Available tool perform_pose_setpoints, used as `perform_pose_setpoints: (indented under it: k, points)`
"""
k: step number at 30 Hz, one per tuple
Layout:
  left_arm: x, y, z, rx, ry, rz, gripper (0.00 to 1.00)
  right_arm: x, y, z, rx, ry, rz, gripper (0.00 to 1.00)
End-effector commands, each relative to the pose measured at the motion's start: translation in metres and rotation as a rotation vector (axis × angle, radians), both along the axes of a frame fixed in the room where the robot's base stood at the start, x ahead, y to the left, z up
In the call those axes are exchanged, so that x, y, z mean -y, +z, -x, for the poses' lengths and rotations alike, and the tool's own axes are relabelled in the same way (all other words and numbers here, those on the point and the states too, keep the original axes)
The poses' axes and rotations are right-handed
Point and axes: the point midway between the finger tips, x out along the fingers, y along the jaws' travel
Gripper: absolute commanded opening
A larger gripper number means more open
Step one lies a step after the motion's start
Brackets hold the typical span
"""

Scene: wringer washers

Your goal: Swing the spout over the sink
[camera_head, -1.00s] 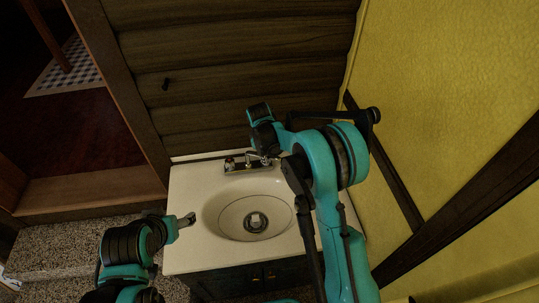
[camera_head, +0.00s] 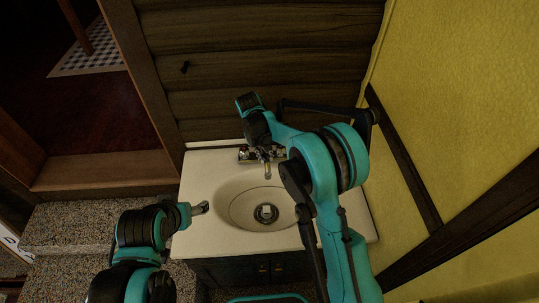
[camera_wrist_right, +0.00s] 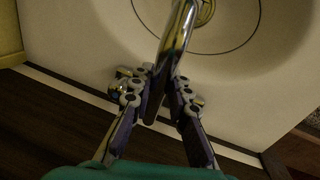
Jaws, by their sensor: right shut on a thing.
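The white sink (camera_head: 230,187) has an oval basin with a metal drain (camera_head: 266,213). The chrome spout (camera_head: 268,170) points from the faucet at the back rim towards the basin. In the right wrist view, the spout (camera_wrist_right: 177,42) reaches over the basin towards the drain (camera_wrist_right: 205,10). My right gripper (camera_wrist_right: 164,88) is shut on the spout near its base; in the head view the arm partly hides this hold. My left gripper (camera_head: 202,208) hovers by the sink's left edge, seemingly empty; its jaw opening is unclear.
A dark panelled wall (camera_head: 260,60) stands close behind the sink, and a yellow wall (camera_head: 460,100) rises to the right. A speckled step (camera_head: 75,225) lies to the left. The basin itself is clear.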

Motion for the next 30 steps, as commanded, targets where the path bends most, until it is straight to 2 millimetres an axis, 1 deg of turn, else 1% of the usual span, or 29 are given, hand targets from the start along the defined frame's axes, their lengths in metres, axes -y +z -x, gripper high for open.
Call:
perform_pose_setpoints:
  k: [7,19,20,21,22,30]
  points:
    - [0.0000,-0.0008,0.0001,0.000,0.000,0.000,0.69,-0.0051,0.0002,-0.0002,0.000,-0.046,-0.001,0.00]
    - [0.0000,-0.0008,0.0001,0.000,0.000,0.000,0.69,-0.0055,0.0003,-0.0004,0.001,-0.050,-0.001,0.00]
    - [0.0000,-0.0008,0.0001,0.000,0.000,0.000,0.69,-0.0055,0.0003,-0.0004,0.001,-0.050,-0.001,0.22]
    - [0.0000,-0.0007,0.0000,0.000,0.000,0.000,0.69,-0.0055,0.0003,-0.0004,0.001,-0.050,-0.001,0.32]
    - [0.0000,-0.0007,0.0000,0.000,0.000,0.000,0.69,-0.0054,0.0003,-0.0004,0.001,-0.050,-0.001,0.38]
    - [0.0000,-0.0008,0.0001,0.000,0.000,0.000,0.69,-0.0052,0.0004,-0.0003,0.001,-0.050,-0.001,0.38]
